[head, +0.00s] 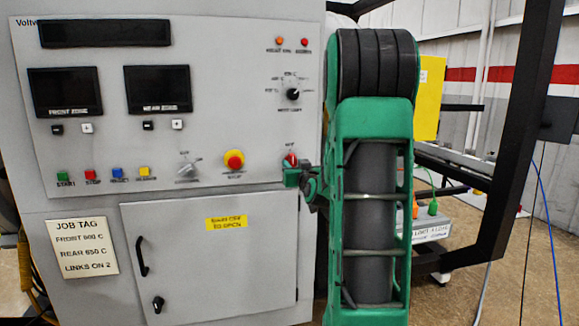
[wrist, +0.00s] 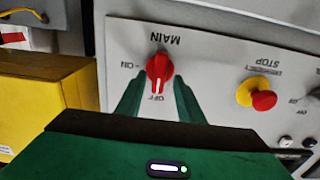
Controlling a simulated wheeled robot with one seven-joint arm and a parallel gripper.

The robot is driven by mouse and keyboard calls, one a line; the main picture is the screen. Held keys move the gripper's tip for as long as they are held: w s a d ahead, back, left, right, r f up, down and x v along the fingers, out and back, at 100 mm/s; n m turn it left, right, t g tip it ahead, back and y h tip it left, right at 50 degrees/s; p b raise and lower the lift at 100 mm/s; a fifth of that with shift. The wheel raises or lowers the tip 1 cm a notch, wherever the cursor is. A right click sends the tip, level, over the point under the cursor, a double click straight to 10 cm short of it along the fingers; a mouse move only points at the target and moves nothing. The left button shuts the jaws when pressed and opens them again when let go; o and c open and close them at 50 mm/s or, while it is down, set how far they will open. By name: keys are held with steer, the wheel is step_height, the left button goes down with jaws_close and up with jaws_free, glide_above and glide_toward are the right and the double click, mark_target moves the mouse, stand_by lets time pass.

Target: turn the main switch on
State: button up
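The main switch is a red rotary knob (wrist: 159,70) on the light grey panel. In the wrist view, which is upside down to the panel, its grip bar stands about upright and points to the OFF mark; the ON mark is at the left. In the head view the knob (head: 290,160) shows just above my gripper, partly hidden. My gripper (wrist: 158,90) is open, with one green finger on each side of the knob and grey panel showing between. I cannot tell whether the fingertips touch it. In the head view my gripper (head: 303,178) is at the panel's right edge.
The emergency stop (head: 234,160), a red button on yellow, is left of the switch. A selector knob (head: 293,94) is above it. A cabinet door (head: 210,270) is below. A black frame (head: 505,140) stands at the right. A yellow box (wrist: 45,100) shows in the wrist view.

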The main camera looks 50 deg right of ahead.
steer(key=shift+x, duration=1.3)
steer(key=shift+c, duration=0.3)
jaws_close()
steer(key=shift+a, duration=0.1)
